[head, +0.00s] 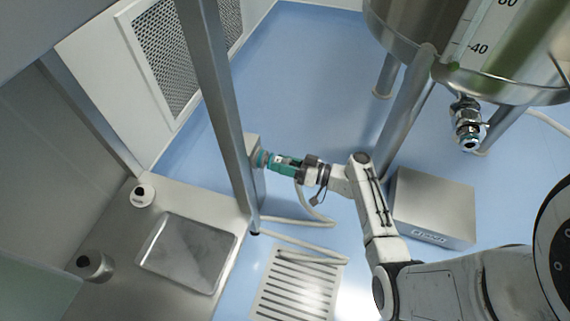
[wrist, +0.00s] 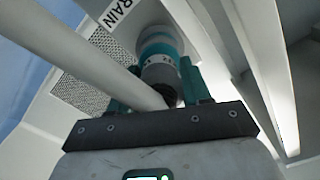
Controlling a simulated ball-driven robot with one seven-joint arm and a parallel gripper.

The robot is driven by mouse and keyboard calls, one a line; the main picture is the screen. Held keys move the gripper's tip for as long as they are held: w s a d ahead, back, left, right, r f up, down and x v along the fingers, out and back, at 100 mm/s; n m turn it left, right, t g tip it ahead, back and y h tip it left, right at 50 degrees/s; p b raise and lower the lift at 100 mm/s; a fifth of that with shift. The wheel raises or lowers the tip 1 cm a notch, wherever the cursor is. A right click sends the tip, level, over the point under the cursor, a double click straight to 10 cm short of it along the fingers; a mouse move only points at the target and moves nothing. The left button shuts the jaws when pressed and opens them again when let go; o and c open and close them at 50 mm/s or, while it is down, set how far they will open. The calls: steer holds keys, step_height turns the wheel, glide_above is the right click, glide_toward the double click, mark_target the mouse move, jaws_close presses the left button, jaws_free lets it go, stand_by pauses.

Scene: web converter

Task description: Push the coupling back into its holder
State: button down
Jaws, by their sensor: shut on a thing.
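The coupling (head: 262,159) is a teal and grey cylinder at the upright metal post. In the wrist view the coupling (wrist: 161,47) lies straight ahead, with a teal ring and a grey marked body. My gripper (head: 283,163) is shut on it, with a teal finger on each side; the wrist view shows the gripper (wrist: 160,92) too. The holder (head: 252,150) is a light box on the post; the wrist view shows its pale face (wrist: 124,14) with the lettering "RAIN" visible. The coupling's far end meets that face. I cannot tell how deep it sits.
A pale hose (head: 302,206) runs from the coupling to the floor; it crosses the wrist view (wrist: 80,50) at left. A metal box (head: 433,207) stands right of my arm. A steel tank (head: 480,70) stands at upper right. A floor grate (head: 295,290) lies below.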

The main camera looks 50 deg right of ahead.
steer(key=shift+w+a+b, duration=0.2)
steer(key=shift+w+b, duration=0.15)
steer(key=shift+w, duration=0.3)
stand_by(0.4)
steer(key=shift+c, duration=2.2)
jaws_free()
steer(key=p+v, duration=0.2)
steer(key=v, duration=0.8)
steer(key=shift+s, duration=0.4)
steer(key=shift+d, duration=0.15)
